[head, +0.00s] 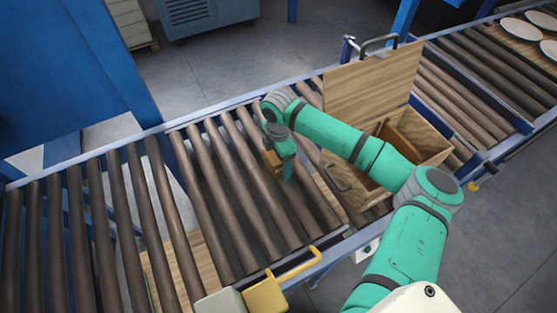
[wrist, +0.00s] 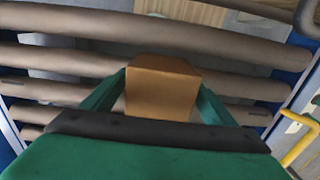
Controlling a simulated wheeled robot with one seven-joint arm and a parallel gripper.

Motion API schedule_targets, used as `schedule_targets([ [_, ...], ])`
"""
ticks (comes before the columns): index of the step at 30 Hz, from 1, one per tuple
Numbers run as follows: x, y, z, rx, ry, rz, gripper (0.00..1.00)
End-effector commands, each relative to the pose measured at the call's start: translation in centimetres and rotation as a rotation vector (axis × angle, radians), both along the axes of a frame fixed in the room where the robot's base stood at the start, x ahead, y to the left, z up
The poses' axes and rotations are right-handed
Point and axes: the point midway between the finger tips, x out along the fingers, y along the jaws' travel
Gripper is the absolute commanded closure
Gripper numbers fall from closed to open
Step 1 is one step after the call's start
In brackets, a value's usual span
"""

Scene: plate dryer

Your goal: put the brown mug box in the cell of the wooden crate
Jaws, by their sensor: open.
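The brown mug box (wrist: 161,90) sits between the two green fingers of my gripper (wrist: 160,97) in the wrist view, over the rollers. The fingers are open, one on each side of it; I cannot tell whether either touches it. In the head view the box (head: 271,160) shows only in part beside my gripper (head: 281,160), to the left of the crate. The wooden crate (head: 430,142) stands on the conveyor with its lid raised at the back. A divider shows inside it; my arm hides part of the crate and its cells.
The roller conveyor (head: 235,190) runs across the view and is mostly clear left of the crate. A yellow handle (head: 300,268) stands at its front edge. The raised wooden lid (head: 370,82) rises behind the crate. White plates (head: 522,28) lie at the far right.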

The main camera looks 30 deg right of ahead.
Motion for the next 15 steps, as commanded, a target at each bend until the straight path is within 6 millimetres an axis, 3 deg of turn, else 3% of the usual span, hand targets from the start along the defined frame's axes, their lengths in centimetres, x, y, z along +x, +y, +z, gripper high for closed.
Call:
schedule_targets([
  [3,-0.01,-0.02,0.02,0.0,0.0,0.0,0.2],
  [9,-0.01,-0.01,0.03,0.0,0.0,0.0,0.68],
  [11,0.01,-0.01,0.08,0.0,0.0,0.0,0.79],
  [15,0.01,0.0,0.08,0.0,0.0,0.0,0.79],
])
